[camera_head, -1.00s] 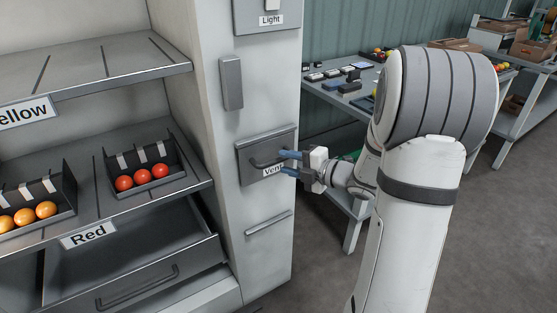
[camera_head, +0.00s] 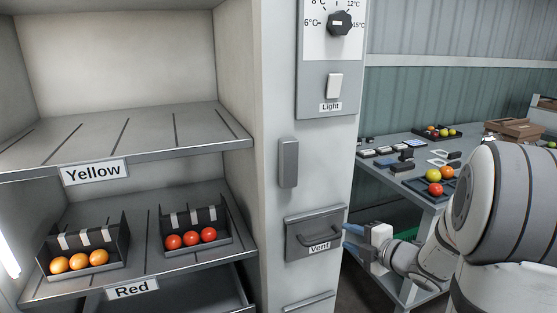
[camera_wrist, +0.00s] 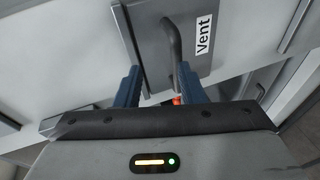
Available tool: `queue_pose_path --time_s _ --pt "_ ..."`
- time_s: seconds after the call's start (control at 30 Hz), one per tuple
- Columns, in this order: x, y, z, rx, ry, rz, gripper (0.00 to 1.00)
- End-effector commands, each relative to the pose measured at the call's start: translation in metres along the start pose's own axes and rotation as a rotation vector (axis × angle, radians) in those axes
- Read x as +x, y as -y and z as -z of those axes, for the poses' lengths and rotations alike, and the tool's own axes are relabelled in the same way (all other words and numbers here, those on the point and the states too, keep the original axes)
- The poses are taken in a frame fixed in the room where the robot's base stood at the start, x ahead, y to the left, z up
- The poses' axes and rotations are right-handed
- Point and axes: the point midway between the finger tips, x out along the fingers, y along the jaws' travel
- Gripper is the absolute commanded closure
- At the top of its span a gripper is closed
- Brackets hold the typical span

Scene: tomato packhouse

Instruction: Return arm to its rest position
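My gripper (camera_head: 349,237) has two blue fingers and hangs just right of the grey vent panel (camera_head: 296,242) on the cabinet's front post. In the wrist view the fingers of my gripper (camera_wrist: 160,72) stand apart with nothing held between them. The vent panel (camera_wrist: 202,70) and its dark bar handle (camera_wrist: 171,38) lie ahead of the fingertips. My white arm fills the right side of the head view, bent, with the wrist reaching left toward the panel. Whether the fingertips are clear of the panel is hard to judge.
Left of the post, cabinet shelves hold a tray of orange tomatoes (camera_head: 81,262) and a tray of red ones (camera_head: 190,239). A light switch (camera_head: 334,86) and dial (camera_head: 341,22) sit above the panel. A grey table (camera_head: 372,165) with trays and small devices stands behind my arm.

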Motion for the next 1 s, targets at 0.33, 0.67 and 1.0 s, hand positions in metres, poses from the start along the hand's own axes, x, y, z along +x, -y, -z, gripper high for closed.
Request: queue_pose_path --time_s 0.33,0.67,1.0 --pt "-0.050 -0.090 -0.006 0.481 0.577 0.107 0.64" --pt "-0.138 -0.108 0.074 1.151 0.980 0.212 0.64" --pt "-0.202 -0.101 0.186 1.635 1.182 0.437 0.64"
